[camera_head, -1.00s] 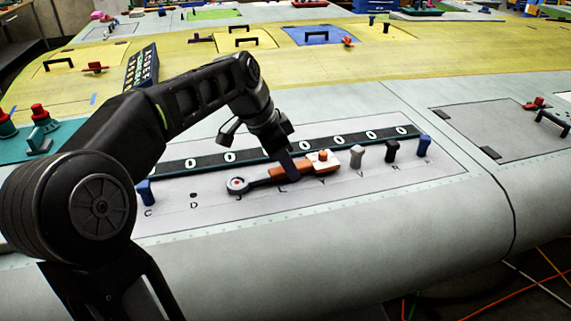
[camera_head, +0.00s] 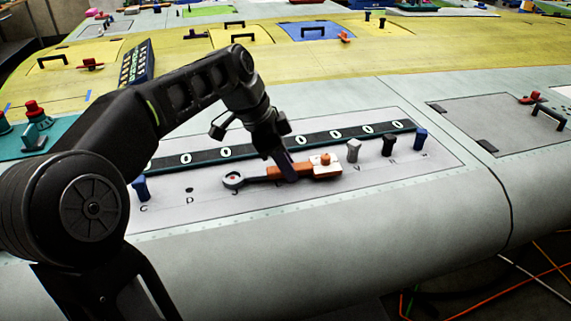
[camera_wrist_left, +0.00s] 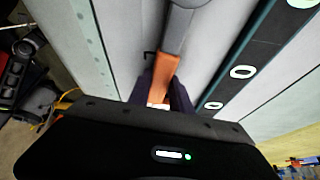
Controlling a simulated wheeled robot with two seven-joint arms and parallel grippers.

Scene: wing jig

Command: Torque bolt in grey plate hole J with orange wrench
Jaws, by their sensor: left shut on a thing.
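The orange wrench (camera_head: 318,170) lies low over the grey plate (camera_head: 211,206), its ring head (camera_head: 232,180) at the left end, around a spot with a red centre near the hole row. My left gripper (camera_head: 288,173) is shut on the wrench's orange handle, and its arm comes in from the left. In the left wrist view the handle (camera_wrist_left: 162,72) runs up from between the fingers, and its grey shaft goes out of the top of the picture. The bolt under the ring and the letter of its hole are hard to make out. My right gripper is not in view.
Blue (camera_head: 420,138), black (camera_head: 388,145) and grey (camera_head: 353,150) bolts stand right of the wrench. Another blue bolt (camera_head: 140,188) stands at the left by C. Hole D (camera_head: 189,189) is empty. A dark numbered strip (camera_head: 312,139) runs behind the wrench.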

